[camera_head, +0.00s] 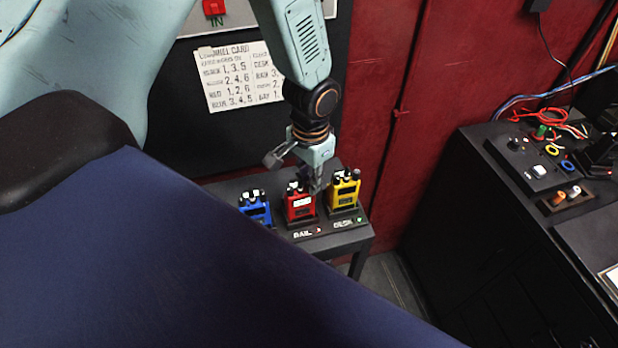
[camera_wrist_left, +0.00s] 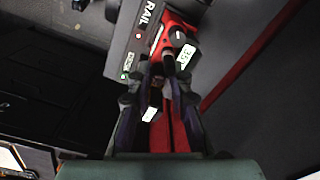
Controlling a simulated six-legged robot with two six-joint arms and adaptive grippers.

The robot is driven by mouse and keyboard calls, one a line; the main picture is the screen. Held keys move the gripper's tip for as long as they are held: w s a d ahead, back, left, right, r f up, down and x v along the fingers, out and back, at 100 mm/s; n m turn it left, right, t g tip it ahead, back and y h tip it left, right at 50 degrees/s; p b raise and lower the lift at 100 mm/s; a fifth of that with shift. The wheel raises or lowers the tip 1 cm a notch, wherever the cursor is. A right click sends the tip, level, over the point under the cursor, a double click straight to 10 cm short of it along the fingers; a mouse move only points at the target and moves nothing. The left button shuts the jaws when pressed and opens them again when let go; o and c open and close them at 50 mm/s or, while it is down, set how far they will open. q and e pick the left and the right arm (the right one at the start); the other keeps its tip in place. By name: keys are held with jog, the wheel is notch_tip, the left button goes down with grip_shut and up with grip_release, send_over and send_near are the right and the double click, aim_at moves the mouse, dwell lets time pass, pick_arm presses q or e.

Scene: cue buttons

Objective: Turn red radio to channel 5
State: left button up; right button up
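The red radio (camera_head: 300,206) stands between a blue radio (camera_head: 257,212) and a yellow radio (camera_head: 343,193) on a small dark stand (camera_head: 325,236). Its stand label reads RAIL; the yellow one's reads DESK. My left gripper (camera_head: 315,186) points down at the top of the red radio, on its right side near the yellow one. In the left wrist view, the red radio (camera_wrist_left: 181,19) shows a black knob and a white display beside the fingertips (camera_wrist_left: 163,72). The fingertips are close together; whether they touch or hold a knob is unclear. My right gripper is out of view.
A channel card (camera_head: 240,77) with rows of numbers hangs on the dark panel behind the stand. A black console (camera_head: 520,165) with knobs and wires stands at the right. Red wall panels and open floor lie between.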

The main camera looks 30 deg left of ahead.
pick_arm(q)
jog(key=shift+w+d, duration=0.15)
jog(key=shift+d, duration=0.15)
grip_shut()
jog(key=shift+a, duration=0.25)
jog(key=shift+d, duration=0.2)
jog(key=shift+a+m, duration=0.15)
jog(key=shift+m, duration=0.35)
